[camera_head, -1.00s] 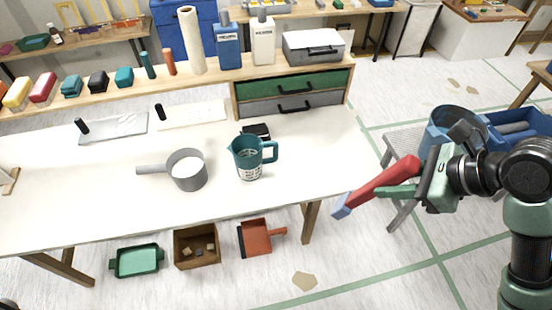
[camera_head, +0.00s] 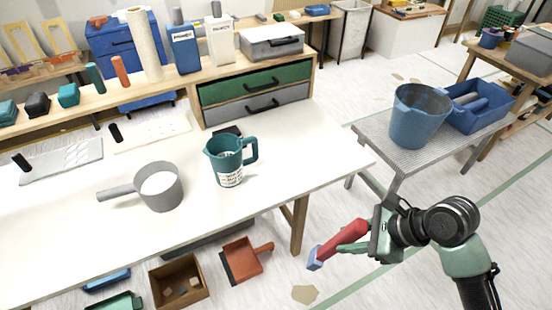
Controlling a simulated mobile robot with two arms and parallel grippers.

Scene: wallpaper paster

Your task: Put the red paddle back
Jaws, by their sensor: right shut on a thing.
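The red paddle (camera_head: 346,237) has a red body and a pale blue end at its lower left. My right gripper (camera_head: 362,240) is shut on it and holds it in the air, beyond the right end of the white table (camera_head: 290,150). A blue bucket (camera_head: 418,117) stands on a grey metal stand (camera_head: 372,130) above and to the right of my gripper. Its inside bottom is hidden. My left gripper is not in view.
A grey pot (camera_head: 160,190) and a teal measuring jug (camera_head: 228,163) stand on the table. A blue tray (camera_head: 485,117) sits beside the bucket. An orange dustpan (camera_head: 245,258) and a brown box (camera_head: 180,283) lie on the floor below. The floor between table and stand looks clear.

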